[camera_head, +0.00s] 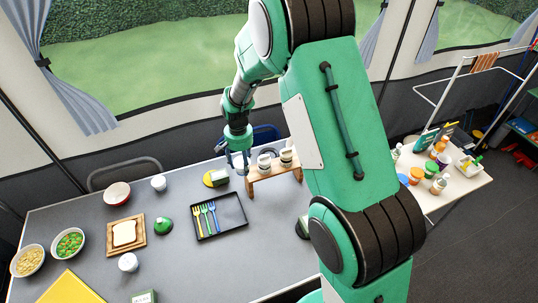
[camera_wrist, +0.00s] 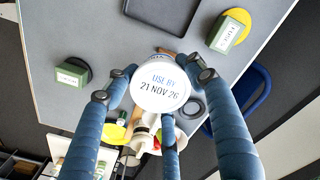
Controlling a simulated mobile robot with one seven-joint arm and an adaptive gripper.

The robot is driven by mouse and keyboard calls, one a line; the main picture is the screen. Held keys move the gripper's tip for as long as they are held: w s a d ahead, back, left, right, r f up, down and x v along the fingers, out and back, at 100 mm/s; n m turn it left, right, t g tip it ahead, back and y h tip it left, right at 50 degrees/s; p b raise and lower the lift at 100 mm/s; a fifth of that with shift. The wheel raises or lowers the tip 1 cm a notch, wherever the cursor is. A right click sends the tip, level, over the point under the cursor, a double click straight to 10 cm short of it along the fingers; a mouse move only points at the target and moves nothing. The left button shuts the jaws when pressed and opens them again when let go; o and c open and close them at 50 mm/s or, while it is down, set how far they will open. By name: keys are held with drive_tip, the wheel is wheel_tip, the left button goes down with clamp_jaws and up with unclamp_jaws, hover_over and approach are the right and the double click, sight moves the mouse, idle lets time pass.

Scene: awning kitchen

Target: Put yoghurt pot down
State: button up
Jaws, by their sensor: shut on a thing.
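White cups (camera_head: 286,157) stand on the wooden stand. A green box on a yellow disc (camera_head: 208,179) lies left of it. A black tray (camera_head: 232,222) with colored forks is in front. Bread on a board (camera_head: 138,244), bowls (camera_head: 70,243) and a green item (camera_head: 163,225) are further left. Grey table is bare between.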

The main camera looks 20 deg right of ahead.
drive_tip(key=w+d+f+m+p, duration=0.1)
drive_tip(key=w+d+f+m, duration=0.1)
drive_tip(key=w+d, duration=0.8)
drive_tip(key=w+d+f+m+p, duration=0.2)
drive_tip(key=w+d+m, duration=0.1)
drive_tip(key=w+d, duration=0.7)
drive_tip(key=f, duration=0.5)
drive_tip(key=shift+s+d+f, duration=0.15)
drive_tip(key=shift+s, duration=0.15)
drive_tip(key=shift+f, duration=2.85)
drive_tip(key=shift+f, duration=0.1)
drive_tip(key=shift+f+b, duration=0.3)
drive_tip(key=shift+f, duration=1.7)
